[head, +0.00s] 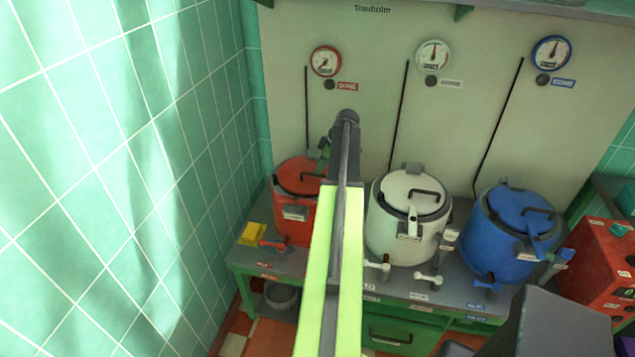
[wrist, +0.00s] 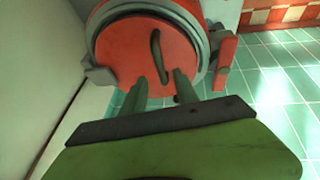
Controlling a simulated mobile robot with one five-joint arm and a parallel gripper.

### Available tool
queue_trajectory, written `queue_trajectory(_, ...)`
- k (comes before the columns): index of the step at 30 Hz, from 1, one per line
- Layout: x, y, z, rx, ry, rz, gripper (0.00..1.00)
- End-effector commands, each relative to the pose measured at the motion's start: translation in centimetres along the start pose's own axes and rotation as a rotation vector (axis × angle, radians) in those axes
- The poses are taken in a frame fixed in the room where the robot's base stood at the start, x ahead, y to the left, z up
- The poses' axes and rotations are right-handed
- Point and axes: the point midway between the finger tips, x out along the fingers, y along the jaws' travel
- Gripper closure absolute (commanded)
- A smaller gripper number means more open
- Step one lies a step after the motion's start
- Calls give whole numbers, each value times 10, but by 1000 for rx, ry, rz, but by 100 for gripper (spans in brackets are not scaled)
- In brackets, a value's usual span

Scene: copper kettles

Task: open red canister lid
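The red canister (head: 293,215) stands at the left end of the counter, its right side hidden behind my arm. Its red lid (head: 299,176) looks shut. In the wrist view the lid (wrist: 125,50) fills the upper middle, with a dark curved handle (wrist: 156,50) on it. My gripper (wrist: 160,78) is open, its two green fingers apart and pointing at the lid, with the handle's near end between the tips in the picture. I cannot tell whether they touch. In the head view my gripper (head: 324,150) is mostly hidden by my arm, above the lid's right side.
A white canister (head: 386,225) and a blue canister (head: 490,238) stand to the right on the green counter. A yellow block (head: 251,234) lies left of the red canister. A tiled wall (head: 110,170) is close on the left, and a gauge panel (head: 385,130) stands behind.

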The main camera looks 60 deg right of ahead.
Motion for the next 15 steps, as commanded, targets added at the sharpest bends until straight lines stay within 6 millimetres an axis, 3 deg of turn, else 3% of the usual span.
queue_trajectory(1,22,-1,4,-1,0,0,64)
queue_trajectory(6,49,-1,2,-1,0,0,64)
queue_trajectory(15,51,0,0,0,0,0,64)
